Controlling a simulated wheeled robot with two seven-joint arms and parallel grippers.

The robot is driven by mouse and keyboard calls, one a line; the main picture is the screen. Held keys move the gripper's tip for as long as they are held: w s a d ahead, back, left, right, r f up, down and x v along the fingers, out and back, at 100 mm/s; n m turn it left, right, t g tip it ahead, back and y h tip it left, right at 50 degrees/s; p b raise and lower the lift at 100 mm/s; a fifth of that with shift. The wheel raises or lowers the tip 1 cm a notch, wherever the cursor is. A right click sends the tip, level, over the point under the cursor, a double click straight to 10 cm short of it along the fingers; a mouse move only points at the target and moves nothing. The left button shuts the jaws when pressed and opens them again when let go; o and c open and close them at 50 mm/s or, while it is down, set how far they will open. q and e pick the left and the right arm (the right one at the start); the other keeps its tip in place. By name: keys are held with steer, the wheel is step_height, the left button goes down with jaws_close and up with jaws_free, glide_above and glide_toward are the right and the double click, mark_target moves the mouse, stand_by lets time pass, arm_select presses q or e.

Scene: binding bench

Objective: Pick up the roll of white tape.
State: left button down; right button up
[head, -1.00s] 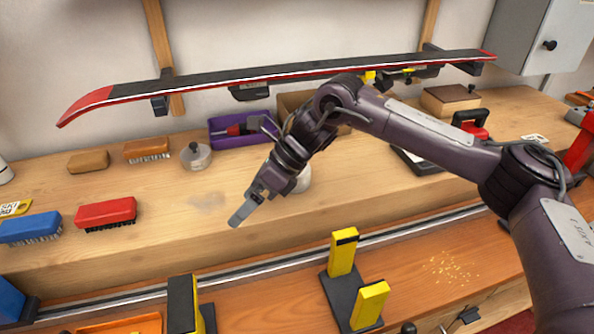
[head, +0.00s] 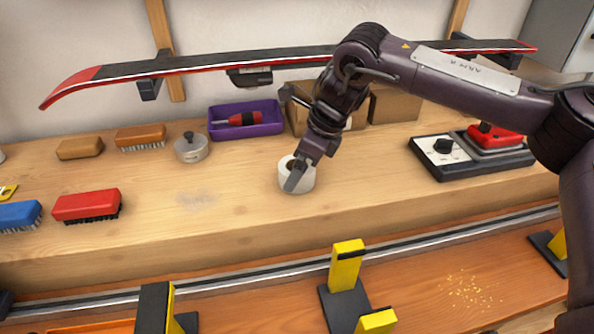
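The roll of white tape (head: 297,182) lies flat on the raised wooden shelf of the bench, near the middle of the head view. My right gripper (head: 297,178) comes in from the right and points down over the roll. Its one visible finger covers part of the roll's top and near side. The other finger is hidden, so I cannot tell how far apart the fingers are or whether they touch the tape. My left gripper is not in view.
A red brush (head: 87,206) lies further left. Cardboard boxes (head: 393,106) stand behind my arm. A ski (head: 225,66) hangs above. Yellow-black clamps (head: 346,266) stand in front.

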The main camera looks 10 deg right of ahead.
steer(key=shift+x, duration=1.15)
steer(key=shift+d, duration=0.1)
steer(key=c, duration=1)
steer(key=shift+r, duration=0.1)
steer(key=shift+c, duration=0.2)
